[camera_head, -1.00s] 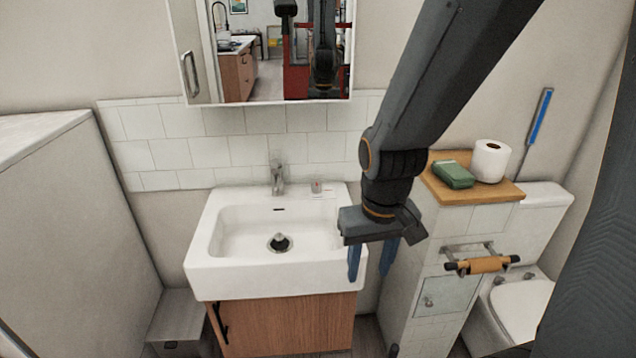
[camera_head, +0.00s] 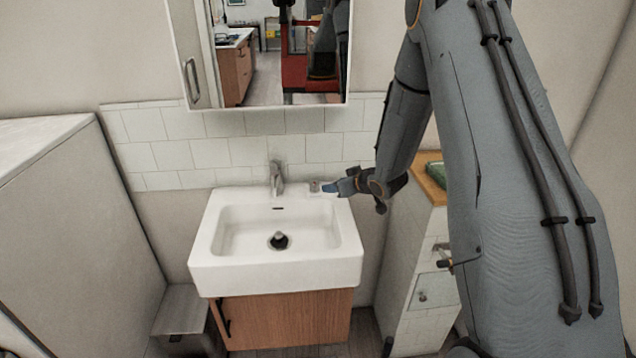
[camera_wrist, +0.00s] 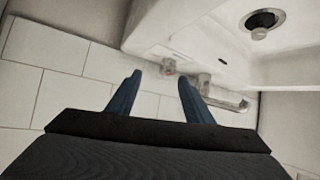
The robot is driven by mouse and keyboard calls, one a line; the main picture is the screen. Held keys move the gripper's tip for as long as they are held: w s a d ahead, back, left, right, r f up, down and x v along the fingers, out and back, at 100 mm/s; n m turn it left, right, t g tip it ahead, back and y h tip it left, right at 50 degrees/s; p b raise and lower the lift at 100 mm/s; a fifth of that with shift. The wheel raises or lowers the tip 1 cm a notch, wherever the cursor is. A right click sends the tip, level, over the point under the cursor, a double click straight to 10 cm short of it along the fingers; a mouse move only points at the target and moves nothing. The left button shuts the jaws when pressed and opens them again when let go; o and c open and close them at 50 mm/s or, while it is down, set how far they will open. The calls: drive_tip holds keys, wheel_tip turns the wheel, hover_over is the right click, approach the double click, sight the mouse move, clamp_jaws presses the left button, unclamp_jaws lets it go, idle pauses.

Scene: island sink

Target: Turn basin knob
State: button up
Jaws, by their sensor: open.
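The white basin (camera_head: 277,262) is fixed to the wall. A small knob (camera_head: 314,186) sits on its back ledge, right of the metal faucet (camera_head: 277,177). In the wrist view the knob (camera_wrist: 168,66) shows just beyond the fingertips, roughly between them. The faucet (camera_wrist: 230,98) is there beside and partly behind the right finger. My gripper (camera_head: 327,189) is at the basin's back right corner, close to the knob, its blue fingers pointing left. In the wrist view my gripper (camera_wrist: 160,80) has its fingers apart with nothing held. I cannot tell whether a finger touches the knob.
The tiled wall (camera_head: 215,153) is close behind the faucet, and a mirror cabinet (camera_head: 265,50) hangs above. A tiled unit with a wooden top (camera_head: 431,182) stands to the right, partly hidden by my arm. The basin bowl is empty apart from the drain plug (camera_head: 279,241).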

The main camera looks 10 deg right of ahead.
sight(318, 184)
drive_tip(key=shift+w+a+f+n+t+y+p, duration=0.2)
drive_tip(key=shift+w+a+f+y+p, duration=0.25)
drive_tip(key=shift+w+a+f, duration=0.65)
drive_tip(key=shift+w+a+f+n+t+y+p, duration=0.2)
drive_tip(key=shift+w+a+f+y+p, duration=0.25)
drive_tip(key=shift+w, duration=1.2)
drive_tip(key=shift+w+a+f+n+t+y+p, duration=0.25)
drive_tip(key=shift+w+a+f+p, duration=0.45)
drive_tip(key=shift+w, duration=0.7)
drive_tip(key=shift+f, duration=0.15)
drive_tip(key=shift+c, duration=0.4)
drive_tip(key=c, duration=1)
drive_tip(key=shift+o, duration=0.2)
drive_tip(key=shift+y, duration=0.25)
